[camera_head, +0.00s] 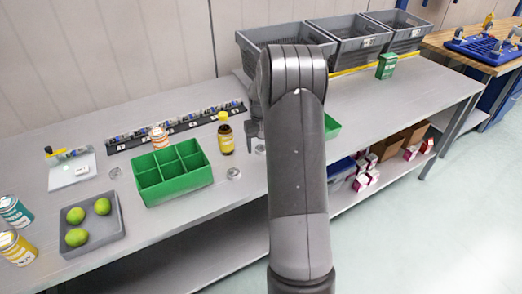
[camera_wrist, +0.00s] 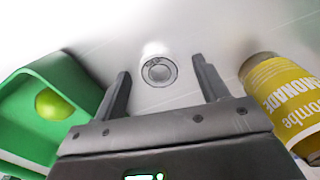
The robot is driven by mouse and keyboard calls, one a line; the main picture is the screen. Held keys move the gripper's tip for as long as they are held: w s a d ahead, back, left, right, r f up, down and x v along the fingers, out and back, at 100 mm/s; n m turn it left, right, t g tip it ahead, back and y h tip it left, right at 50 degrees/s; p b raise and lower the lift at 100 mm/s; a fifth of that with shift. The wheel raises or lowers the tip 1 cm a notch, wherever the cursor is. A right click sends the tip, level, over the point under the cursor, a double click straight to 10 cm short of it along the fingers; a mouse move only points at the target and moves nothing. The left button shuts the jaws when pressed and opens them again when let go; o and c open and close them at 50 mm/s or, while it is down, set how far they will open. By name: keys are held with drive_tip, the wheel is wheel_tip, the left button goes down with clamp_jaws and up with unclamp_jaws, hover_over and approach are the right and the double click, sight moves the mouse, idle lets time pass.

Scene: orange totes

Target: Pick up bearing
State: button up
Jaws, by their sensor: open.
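The bearing (camera_wrist: 158,73), a grey metal ring, lies flat on the pale table in the wrist view. My gripper (camera_wrist: 160,66) is open, with one finger on each side of the bearing in the picture and nothing held. I cannot tell its height above the bearing. In the head view my arm hides most of the gripper; a dark finger shows left of the arm. Small round metal pieces lie on the bench at the finger (camera_head: 260,149), beside the green divided box (camera_head: 233,173) and further left (camera_head: 115,173). I cannot tell which is the bearing under my gripper.
In the wrist view, a green bin (camera_wrist: 30,125) holding a lime (camera_wrist: 53,104) stands left and a yellow lemonade can (camera_wrist: 282,100) right, both close to my gripper. In the head view, a brown bottle (camera_head: 226,138) and green divided box (camera_head: 175,190) stand left of my arm; grey totes (camera_head: 345,45) stand behind.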

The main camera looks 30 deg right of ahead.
drive_tip(key=shift+f, duration=0.2)
drive_tip(key=c, duration=1.1)
drive_tip(key=shift+r, duration=0.15)
